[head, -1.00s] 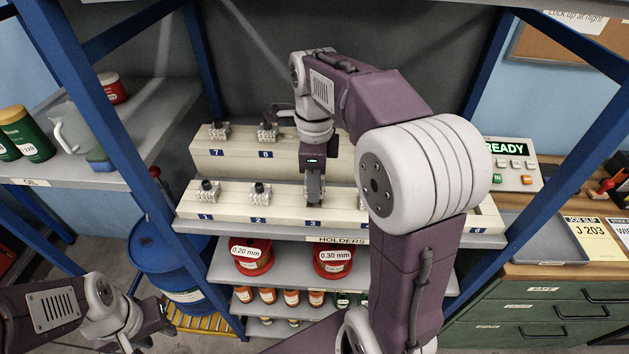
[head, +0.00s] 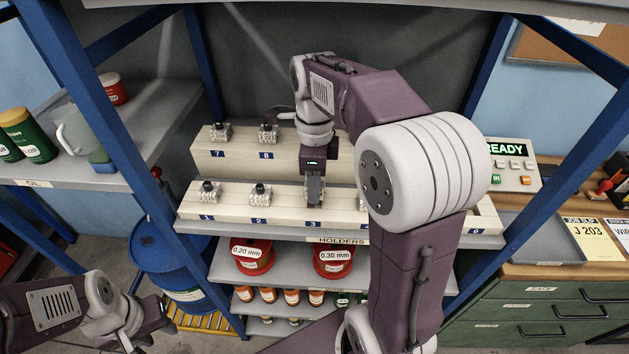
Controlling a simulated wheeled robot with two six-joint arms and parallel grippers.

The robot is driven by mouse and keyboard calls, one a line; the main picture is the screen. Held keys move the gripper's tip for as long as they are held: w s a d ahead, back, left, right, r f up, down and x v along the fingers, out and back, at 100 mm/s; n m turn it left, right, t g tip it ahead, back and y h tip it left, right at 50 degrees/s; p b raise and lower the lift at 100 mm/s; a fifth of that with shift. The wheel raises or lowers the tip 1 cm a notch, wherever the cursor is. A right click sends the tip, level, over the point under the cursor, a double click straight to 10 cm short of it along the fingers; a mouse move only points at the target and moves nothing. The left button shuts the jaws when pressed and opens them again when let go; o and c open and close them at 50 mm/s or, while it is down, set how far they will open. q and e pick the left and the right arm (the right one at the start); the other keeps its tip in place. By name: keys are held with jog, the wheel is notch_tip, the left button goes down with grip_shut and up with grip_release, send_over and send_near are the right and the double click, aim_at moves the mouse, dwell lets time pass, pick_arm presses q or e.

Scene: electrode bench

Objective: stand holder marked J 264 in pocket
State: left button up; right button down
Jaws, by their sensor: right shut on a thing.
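My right gripper (head: 314,190) points down at the front row of the cream rack (head: 285,210), just above the label 3. It is shut on a holder that its fingers and my arm mostly hide; I cannot read a mark on it or tell how deep it sits. Small grey holders with black knobs stand at position 1 (head: 208,192), position 2 (head: 260,194), position 7 (head: 219,132) and position 8 (head: 268,134). Their marks are too small to read. My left gripper (head: 158,318) is low at the left, away from the rack; its fingers are unclear.
A yellow job slip (head: 592,240) reads J 203, beside a grey tray (head: 540,237) on the right bench. A panel (head: 512,165) shows READY. Blue shelf posts flank the rack. Red spools (head: 253,257) sit on the shelf below. My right arm hides the rack's right part.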

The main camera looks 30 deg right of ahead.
jog(key=shift+f+b, duration=1)
jog(key=shift+f, duration=0.6)
jog(key=c, duration=0.8)
grip_release()
jog(key=shift+o, duration=0.2)
notch_tip(320, 180, up, 9)
jog(key=shift+r+p, duration=0.1)
jog(key=shift+p, duration=1)
